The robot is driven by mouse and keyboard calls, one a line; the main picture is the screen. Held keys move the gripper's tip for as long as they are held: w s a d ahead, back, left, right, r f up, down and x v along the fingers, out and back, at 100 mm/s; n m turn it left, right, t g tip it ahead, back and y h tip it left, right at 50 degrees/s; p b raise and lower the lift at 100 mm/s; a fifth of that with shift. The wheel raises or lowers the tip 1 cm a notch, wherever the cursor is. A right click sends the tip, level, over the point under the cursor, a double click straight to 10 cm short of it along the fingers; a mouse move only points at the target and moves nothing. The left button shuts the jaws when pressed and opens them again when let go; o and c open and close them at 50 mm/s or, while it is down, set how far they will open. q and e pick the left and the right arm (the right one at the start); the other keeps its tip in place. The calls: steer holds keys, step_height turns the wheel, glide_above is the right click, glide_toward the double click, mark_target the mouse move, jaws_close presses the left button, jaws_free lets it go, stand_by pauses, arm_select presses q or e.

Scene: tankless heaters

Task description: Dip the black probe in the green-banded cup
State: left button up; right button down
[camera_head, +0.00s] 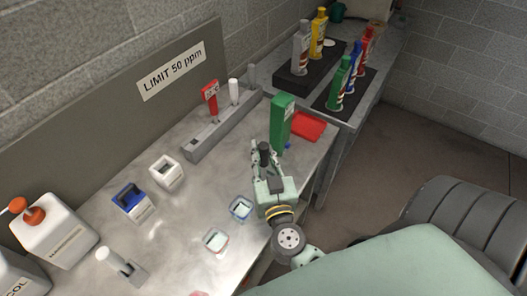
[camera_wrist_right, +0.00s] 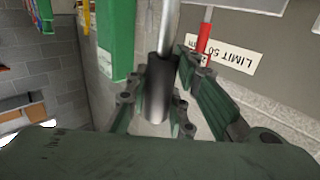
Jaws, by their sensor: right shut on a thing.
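My right gripper (camera_head: 264,160) is above the right part of the metal bench, beside a tall green block. It is shut on the black probe (camera_head: 264,147). In the right wrist view, the probe's black handle (camera_wrist_right: 157,90) sits between the fingers, with a grey metal shaft extending from it. Two small open cups stand on the bench to the lower left of the gripper: a blue-edged cup (camera_head: 240,208) and a cup with a reddish edge (camera_head: 215,240). I cannot make out a green band on either. My left gripper is not in view.
A grey rack (camera_head: 222,128) holds a red-handled probe (camera_head: 210,97) and a white-handled probe (camera_head: 234,91). The green block (camera_head: 282,122) stands close behind the gripper, near a red tray (camera_head: 308,126). Several bottles stand on the far bench. White jugs stand at left.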

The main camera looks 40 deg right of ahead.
mark_target(264, 145)
steer(key=shift+f, duration=0.35)
steer(key=shift+f+b, duration=0.35)
steer(key=shift+f, duration=0.45)
stand_by(1.8)
step_height(264, 145, up, 10)
steer(key=p, duration=1.2)
steer(key=shift+p, duration=0.4)
stand_by(0.6)
